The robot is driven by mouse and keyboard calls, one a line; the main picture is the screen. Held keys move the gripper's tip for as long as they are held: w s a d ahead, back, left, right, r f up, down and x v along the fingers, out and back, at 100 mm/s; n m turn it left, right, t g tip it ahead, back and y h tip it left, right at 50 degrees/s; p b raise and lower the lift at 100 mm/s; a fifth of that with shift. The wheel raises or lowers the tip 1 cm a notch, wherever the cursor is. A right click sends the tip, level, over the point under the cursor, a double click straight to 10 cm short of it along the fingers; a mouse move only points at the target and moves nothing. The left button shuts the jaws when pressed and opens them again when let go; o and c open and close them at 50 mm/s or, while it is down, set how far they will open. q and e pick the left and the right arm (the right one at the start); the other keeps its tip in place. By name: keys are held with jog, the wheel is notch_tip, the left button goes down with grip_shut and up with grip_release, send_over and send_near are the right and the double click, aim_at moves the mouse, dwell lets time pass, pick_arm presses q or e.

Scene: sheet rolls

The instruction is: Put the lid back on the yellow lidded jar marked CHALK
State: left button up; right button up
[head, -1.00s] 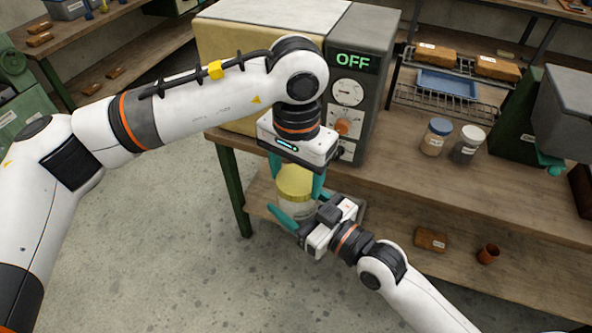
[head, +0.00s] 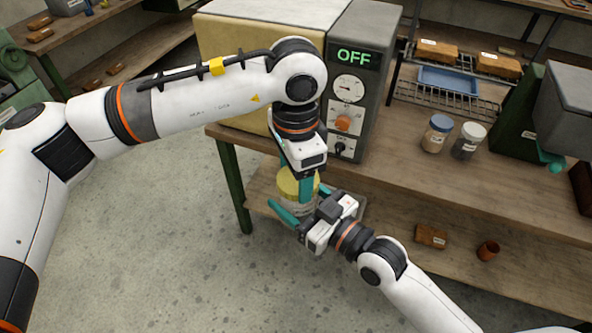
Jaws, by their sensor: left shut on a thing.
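The yellow lid (head: 288,187) sits at the top of the pale jar (head: 296,208), in front of the bench edge. My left gripper (head: 295,178) points down from above and is shut on the lid, one teal finger on the near right side. My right gripper (head: 303,205) comes from the lower right, with its teal fingers on both sides of the jar body, holding it upright. The jar's marking is too small to read, and its lower part is partly hidden by my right gripper. I cannot tell whether the lid is fully seated.
Behind stands an oven with a panel (head: 355,85) reading OFF. On the bench are a blue-capped jar (head: 437,134), a white-capped jar (head: 468,141) and a wire rack with a blue tray (head: 448,80). A brick (head: 431,236) and a brown cup (head: 488,250) are on the lower shelf.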

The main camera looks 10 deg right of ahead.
pick_arm(q)
jog(key=o, duration=1)
jog(key=shift+c, duration=0.2)
jog(key=shift+r, duration=2.3)
jog(key=shift+c, duration=0.5)
